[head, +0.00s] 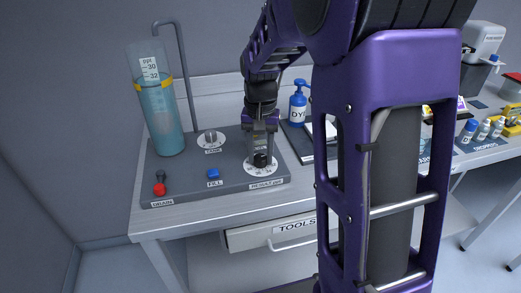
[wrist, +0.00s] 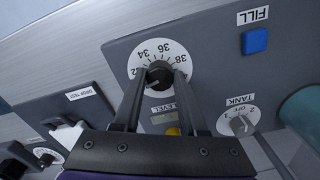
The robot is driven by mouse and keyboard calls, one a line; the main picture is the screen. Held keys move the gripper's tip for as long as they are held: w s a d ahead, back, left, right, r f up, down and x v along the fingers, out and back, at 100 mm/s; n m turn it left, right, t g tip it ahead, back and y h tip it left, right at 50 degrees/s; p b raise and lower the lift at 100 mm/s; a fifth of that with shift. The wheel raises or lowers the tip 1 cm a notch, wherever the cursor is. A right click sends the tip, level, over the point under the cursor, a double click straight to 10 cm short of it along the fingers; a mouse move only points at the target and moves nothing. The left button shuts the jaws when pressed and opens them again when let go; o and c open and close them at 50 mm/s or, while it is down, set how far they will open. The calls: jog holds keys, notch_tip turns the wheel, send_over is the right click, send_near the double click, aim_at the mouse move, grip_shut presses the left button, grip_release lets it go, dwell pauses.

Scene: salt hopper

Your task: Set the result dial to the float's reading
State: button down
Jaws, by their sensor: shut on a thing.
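The result dial (head: 249,168) is a white round scale at the front right of the grey panel. In the wrist view the dial (wrist: 137,62) shows numbers including 34, 36 and 38 around a black knob (wrist: 160,74). My gripper (head: 261,155) is shut on this knob, with a finger on each side. I cannot tell the pointer's exact reading. The clear cylinder (head: 163,125) at the panel's back left holds blue water.
The tank knob (head: 211,138), blue fill button (head: 213,174) and red drain control (head: 160,189) are on the same panel. A blue dye bottle (head: 298,105) stands behind, right of my gripper. A tools drawer (head: 270,236) is below the tabletop.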

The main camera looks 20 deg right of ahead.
aim_at(261, 157)
jog(key=m+p, duration=0.2)
jog(key=m, duration=0.3)
jog(key=shift+r+m, duration=0.15)
jog(key=shift+m, duration=0.15)
jog(key=m+p, duration=0.2)
jog(key=m, duration=0.2)
jog(key=shift+m+p, duration=0.3)
jog(key=shift+m, duration=0.1)
jog(key=shift+c, duration=2.2)
grip_release()
notch_tip(261, 157, up, 17)
jog(key=p, duration=0.2)
